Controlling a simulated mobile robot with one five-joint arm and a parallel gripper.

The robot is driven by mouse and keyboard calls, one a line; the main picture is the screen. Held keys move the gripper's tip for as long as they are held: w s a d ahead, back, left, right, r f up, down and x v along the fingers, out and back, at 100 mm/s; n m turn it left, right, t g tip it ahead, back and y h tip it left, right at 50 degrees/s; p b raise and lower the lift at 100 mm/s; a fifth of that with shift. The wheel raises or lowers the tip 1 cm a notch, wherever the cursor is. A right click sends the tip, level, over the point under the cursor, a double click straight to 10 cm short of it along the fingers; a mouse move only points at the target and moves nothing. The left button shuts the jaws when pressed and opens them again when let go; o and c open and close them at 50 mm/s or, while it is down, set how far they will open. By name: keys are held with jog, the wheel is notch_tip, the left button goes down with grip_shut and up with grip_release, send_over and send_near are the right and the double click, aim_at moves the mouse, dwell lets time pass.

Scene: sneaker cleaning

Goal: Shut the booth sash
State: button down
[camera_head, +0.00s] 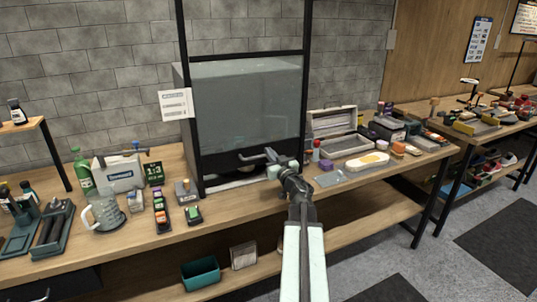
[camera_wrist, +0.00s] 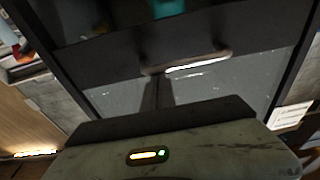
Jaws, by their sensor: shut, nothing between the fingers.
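The booth (camera_head: 189,130) is a dark-framed cabinet at the middle of the bench. Its glass sash (camera_head: 248,100) is low, with a narrow gap under its dark bottom rail, where something pale shows inside. The sash also shows in the wrist view (camera_wrist: 235,85). A bar handle (camera_wrist: 190,65) on the rail crosses the wrist view. My gripper (camera_head: 270,155) is in front of the rail, close by the handle. In the wrist view its dark fingers (camera_wrist: 157,90) are together and empty, and reach to the handle. I cannot tell whether they touch it.
Left of the booth are a glass mug (camera_head: 104,214), a green bottle (camera_head: 83,172) and small bottles. A teal bin (camera_head: 201,273) sits on the lower shelf.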

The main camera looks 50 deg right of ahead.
notch_tip(320, 180, down, 10)
jog(key=b, duration=1)
jog(key=shift+s, duration=0.1)
jog(key=shift+s+r, duration=0.15)
jog(key=shift+r, duration=0.1)
